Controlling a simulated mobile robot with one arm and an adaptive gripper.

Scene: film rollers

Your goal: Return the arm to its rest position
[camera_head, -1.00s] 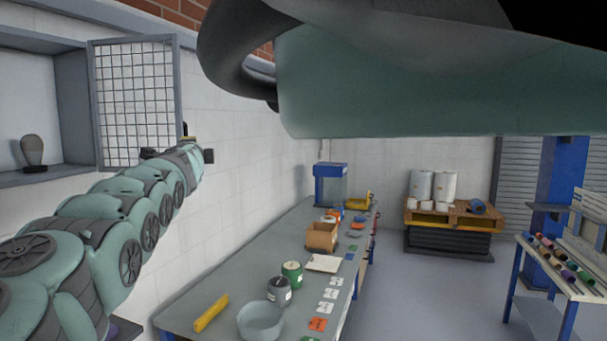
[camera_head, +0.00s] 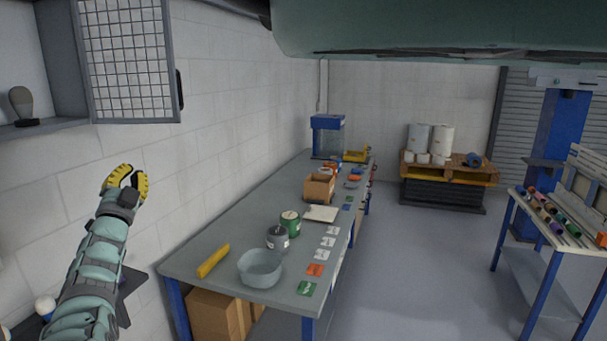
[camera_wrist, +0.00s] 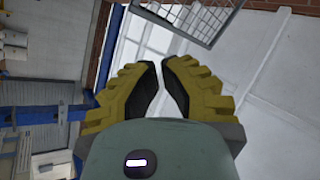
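My gripper (camera_head: 130,174) has yellow-and-black fingers and is at the left in the head view, raised at the end of my green arm, in front of the white block wall. In the wrist view, my gripper (camera_wrist: 160,66) shows a narrow gap between its two fingertips, with nothing between them. It is partly open and empty. It touches nothing that I can see.
A grey workbench (camera_head: 215,287) with a bowl (camera_head: 260,268), cans and cards is right of my arm. An open mesh door (camera_head: 127,50) hangs above my gripper from the wall cabinet. The floor (camera_head: 420,265) right of the bench is clear.

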